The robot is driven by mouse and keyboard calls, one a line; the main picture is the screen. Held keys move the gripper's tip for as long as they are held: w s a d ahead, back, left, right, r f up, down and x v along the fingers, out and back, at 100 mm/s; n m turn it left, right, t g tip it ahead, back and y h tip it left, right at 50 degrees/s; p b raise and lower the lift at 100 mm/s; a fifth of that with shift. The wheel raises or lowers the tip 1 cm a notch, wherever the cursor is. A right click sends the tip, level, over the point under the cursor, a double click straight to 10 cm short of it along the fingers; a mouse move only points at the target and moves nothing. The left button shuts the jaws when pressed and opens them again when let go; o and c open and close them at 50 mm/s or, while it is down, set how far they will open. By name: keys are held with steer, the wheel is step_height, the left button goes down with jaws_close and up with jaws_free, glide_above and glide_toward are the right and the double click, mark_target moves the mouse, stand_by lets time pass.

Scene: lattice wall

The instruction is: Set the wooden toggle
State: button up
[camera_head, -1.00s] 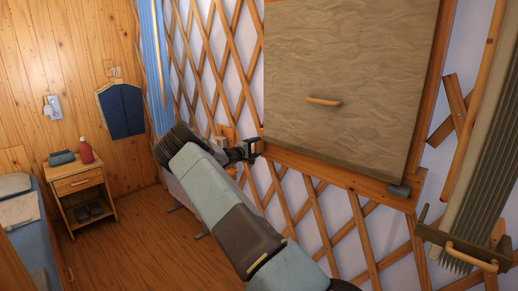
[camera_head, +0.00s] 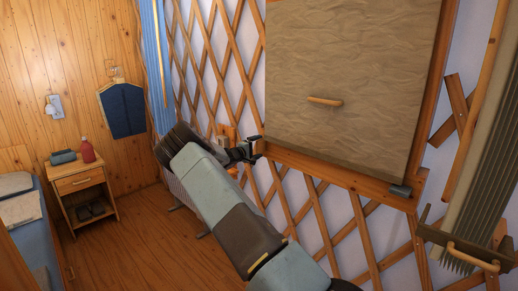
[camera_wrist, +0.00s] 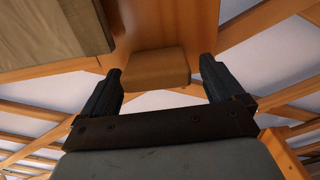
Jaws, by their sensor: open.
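A small brown wooden block, which looks like the wooden toggle (camera_wrist: 155,66), sits on an orange wooden frame in the wrist view. My gripper (camera_wrist: 161,72) is open, with one dark finger on each side of the block. A gap shows between each finger and the block, so it is not gripped. In the head view my gripper (camera_head: 256,147) is at the lower left corner of the large covered panel (camera_head: 350,60). The toggle cannot be made out there behind the fingers.
The panel has a wooden handle (camera_head: 324,101) and a grey block (camera_head: 399,191) at its lower right corner. A lattice wall (camera_head: 325,215) runs behind. A ribbed hanging piece (camera_head: 475,200) is at the right. A nightstand (camera_head: 80,183) stands far left beside open floor.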

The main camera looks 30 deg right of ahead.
steer(key=v, duration=1.3)
steer(key=shift+a, duration=0.4)
steer(key=shift+s, duration=0.1)
steer(key=s+d+r+m+g+y, duration=0.25)
steer(key=s+r+y, duration=0.2)
steer(key=s, duration=0.65)
steer(key=s+d+r+m+g+y, duration=0.1)
steer(key=s+r+m+g+y, duration=0.4)
steer(key=s, duration=0.6)
steer(key=s+a+r+n+t+y, duration=0.1)
steer(key=s+a+r, duration=0.3)
steer(key=s, duration=0.8)
steer(key=s+a+r+n+t+y, duration=0.1)
steer(key=s+a+r+t+y, duration=0.2)
steer(key=s+a, duration=0.5)
steer(key=s+a+r+n+t+y, duration=0.1)
steer(key=s+a+r+t+y, duration=0.2)
steer(key=s, duration=1.2)
steer(key=a+r, duration=0.2)
steer(key=a, duration=0.1)
steer(key=shift+s, duration=0.4)
steer(key=shift+y, duration=0.25)
